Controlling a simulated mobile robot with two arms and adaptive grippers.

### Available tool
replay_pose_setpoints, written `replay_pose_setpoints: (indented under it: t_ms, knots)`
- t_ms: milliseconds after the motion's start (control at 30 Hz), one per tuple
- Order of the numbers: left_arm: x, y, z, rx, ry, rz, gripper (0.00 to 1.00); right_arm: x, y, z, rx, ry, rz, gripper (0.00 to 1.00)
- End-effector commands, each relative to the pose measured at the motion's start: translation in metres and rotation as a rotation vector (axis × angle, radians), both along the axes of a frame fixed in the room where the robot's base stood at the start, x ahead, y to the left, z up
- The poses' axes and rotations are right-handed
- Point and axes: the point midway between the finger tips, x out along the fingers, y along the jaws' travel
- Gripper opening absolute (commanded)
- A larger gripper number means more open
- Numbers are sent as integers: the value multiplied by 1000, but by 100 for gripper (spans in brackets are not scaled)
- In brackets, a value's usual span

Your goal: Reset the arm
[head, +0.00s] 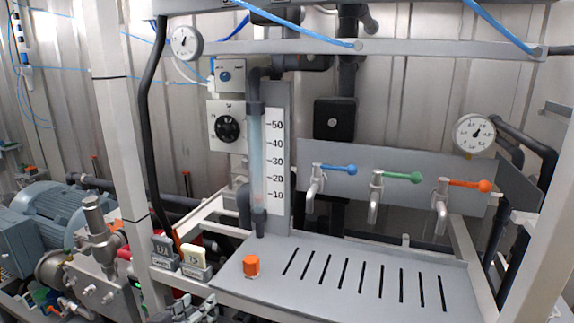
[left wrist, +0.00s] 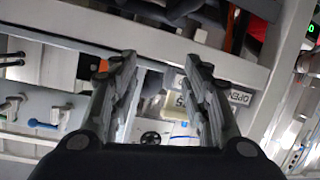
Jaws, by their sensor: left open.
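My left gripper (head: 190,312) shows only in part at the bottom edge of the head view, below the small labelled boxes. In the left wrist view its two dark fingers (left wrist: 162,65) stand apart with nothing held between them. Beyond the fingers are a frame rail and a small box marked OPEN (left wrist: 240,97). The rest of my left arm is mostly out of the head view. My right gripper is in neither view.
A scaled tube (head: 256,160) stands behind. A white post (head: 120,130) and blue motor (head: 65,215) are at left.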

Motion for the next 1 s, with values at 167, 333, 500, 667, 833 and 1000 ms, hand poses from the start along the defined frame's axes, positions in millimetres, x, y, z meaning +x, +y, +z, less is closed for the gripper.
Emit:
replay_pose_setpoints:
  t_ms: [167,333,500,667,833,1000]
  knots:
    - [-98,-6,-97,151,320,-29,44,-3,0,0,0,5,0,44]
    - [-180,-2,-147,252,554,-50,44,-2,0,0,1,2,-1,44]
    - [-247,3,-171,321,732,-66,44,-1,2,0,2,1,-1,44]
    - [-303,9,-182,369,875,-80,44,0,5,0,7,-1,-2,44]
    - [-298,9,-226,376,903,-84,44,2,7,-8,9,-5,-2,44]
    - [-292,7,-279,377,919,-89,44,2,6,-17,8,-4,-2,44]
